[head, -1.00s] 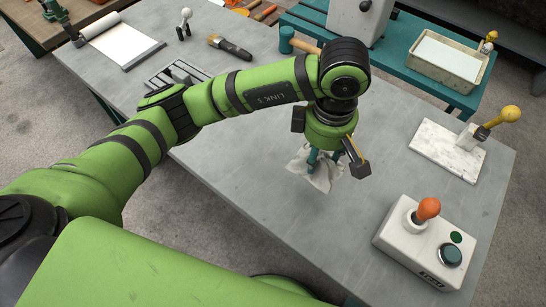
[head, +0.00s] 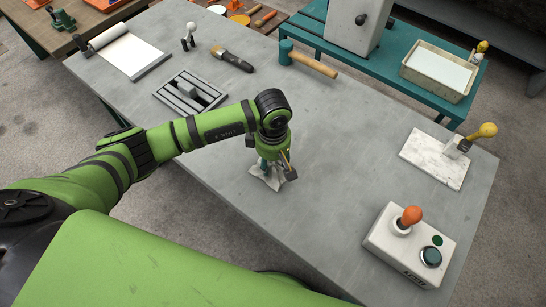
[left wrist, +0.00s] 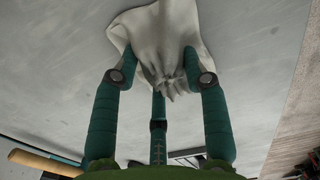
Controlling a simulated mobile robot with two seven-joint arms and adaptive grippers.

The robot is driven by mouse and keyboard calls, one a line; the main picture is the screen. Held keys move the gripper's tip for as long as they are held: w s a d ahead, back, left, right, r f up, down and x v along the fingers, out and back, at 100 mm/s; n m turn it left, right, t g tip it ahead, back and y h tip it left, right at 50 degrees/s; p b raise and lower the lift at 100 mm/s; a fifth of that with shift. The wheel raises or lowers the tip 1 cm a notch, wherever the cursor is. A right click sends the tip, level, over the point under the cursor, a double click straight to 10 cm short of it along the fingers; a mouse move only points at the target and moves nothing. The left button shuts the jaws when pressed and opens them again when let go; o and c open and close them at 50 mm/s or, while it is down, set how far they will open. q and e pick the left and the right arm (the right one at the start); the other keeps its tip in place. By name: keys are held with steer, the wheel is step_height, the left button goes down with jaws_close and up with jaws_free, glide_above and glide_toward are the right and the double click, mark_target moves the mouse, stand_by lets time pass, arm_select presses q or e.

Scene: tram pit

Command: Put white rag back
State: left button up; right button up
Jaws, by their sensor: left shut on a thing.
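The white rag (head: 257,183) hangs crumpled under my left gripper (head: 267,167), over the middle of the grey table. In the left wrist view the teal fingers (left wrist: 160,72) are closed around the bunched rag (left wrist: 160,30), and its loose edge spreads out beyond them. I cannot tell whether the rag's lower edge touches the table. My right gripper is not in view.
A grey slotted holder (head: 190,92) lies behind my left arm. A brush (head: 232,60), a mallet (head: 308,60) and a paper roll board (head: 125,48) lie along the back. A control box (head: 410,245) and a marble slab (head: 432,160) stand at right. The table between is clear.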

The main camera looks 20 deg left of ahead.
arm_select(q)
steer(key=shift+f, duration=0.15)
steer(key=o, duration=1)
